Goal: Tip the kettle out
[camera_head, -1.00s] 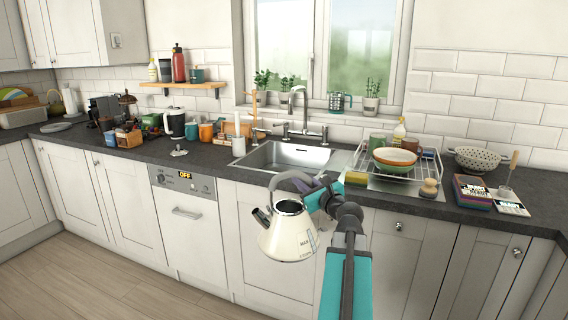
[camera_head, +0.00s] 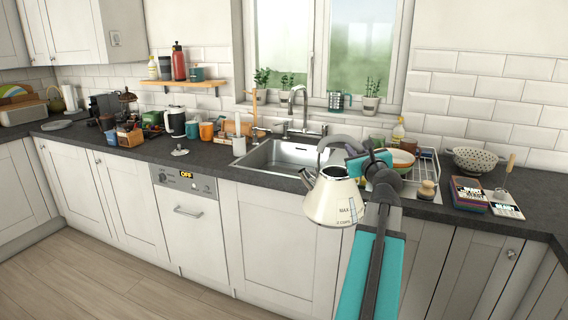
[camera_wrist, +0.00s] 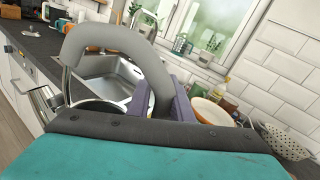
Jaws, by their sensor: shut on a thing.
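The cream kettle (camera_head: 331,199) with a grey handle hangs upright in front of the counter edge, at about counter height. My gripper (camera_head: 352,165) is shut on its handle, at the kettle's upper right. In the wrist view the grey handle (camera_wrist: 110,42) arches between the purple fingers (camera_wrist: 176,98), and part of the kettle's metal body (camera_wrist: 45,104) shows at lower left. The steel sink (camera_head: 280,156) lies behind and left of the kettle.
The tap (camera_head: 300,110) stands behind the sink. A dish rack (camera_head: 425,165) with bowls (camera_head: 401,157) is just right, partly behind my arm. A white colander (camera_head: 480,159) and books (camera_head: 469,193) stand further right. A kettle lid (camera_head: 180,151) lies on the worktop left of the sink.

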